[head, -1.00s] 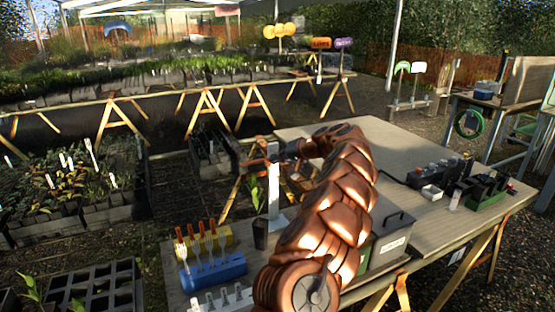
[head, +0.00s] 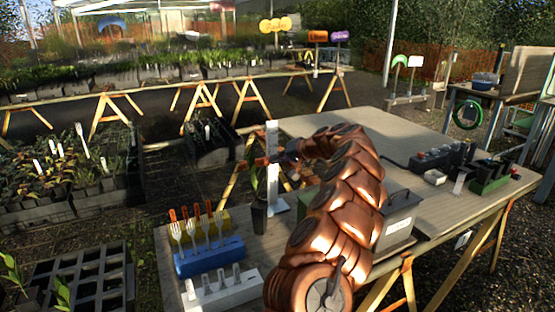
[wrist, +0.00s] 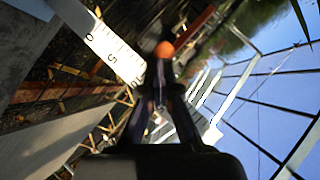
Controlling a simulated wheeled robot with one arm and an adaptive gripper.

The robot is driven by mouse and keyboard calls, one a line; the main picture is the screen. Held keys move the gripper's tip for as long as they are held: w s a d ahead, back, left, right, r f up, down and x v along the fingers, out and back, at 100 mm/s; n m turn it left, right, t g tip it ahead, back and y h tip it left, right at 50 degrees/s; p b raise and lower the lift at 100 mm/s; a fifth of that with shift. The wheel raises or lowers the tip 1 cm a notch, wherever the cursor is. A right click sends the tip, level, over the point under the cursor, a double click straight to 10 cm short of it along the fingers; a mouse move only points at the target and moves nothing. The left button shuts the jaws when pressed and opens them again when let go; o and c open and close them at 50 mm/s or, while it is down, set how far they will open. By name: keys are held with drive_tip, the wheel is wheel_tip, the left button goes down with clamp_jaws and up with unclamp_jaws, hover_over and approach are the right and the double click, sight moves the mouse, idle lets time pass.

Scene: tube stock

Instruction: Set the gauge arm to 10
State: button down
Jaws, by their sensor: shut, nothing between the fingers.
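The gauge is a white upright post (head: 272,140) on a white foot, standing on the bench in the head view. In the wrist view its scale (wrist: 106,47) runs diagonally with black marks; 0 and 5 are readable, and the 10 end is partly hidden by my gripper. The orange gauge arm (wrist: 195,25) ends in an orange ball (wrist: 164,49) just past my fingertips. My gripper (wrist: 160,103) is shut and empty, close to the scale's far end. I cannot tell whether it touches the arm. In the head view my gripper (head: 273,159) is at the post, small and partly unclear.
A potted plant (head: 258,217) stands just left of the post. A blue rack (head: 210,258) with forks and a white rack (head: 222,290) are at front left. A grey box (head: 397,222) stands right of my arm.

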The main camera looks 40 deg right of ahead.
drive_tip(key=shift+d+r, duration=0.1)
drive_tip(key=shift+r, duration=0.05)
drive_tip(key=w+d+r+b+v, duration=0.1)
drive_tip(key=v, duration=1.2)
drive_tip(key=shift+w+d+r+b, duration=0.3)
drive_tip(key=shift+d+b, duration=0.1)
drive_tip(key=shift+w, duration=0.1)
drive_tip(key=s+a+f+p+x, duration=0.1)
drive_tip(key=a+x, duration=0.1)
drive_tip(key=x, duration=1)
drive_tip(key=shift+f+p, duration=0.4)
drive_tip(key=shift+f, duration=0.05)
drive_tip(key=shift+a, duration=0.1)
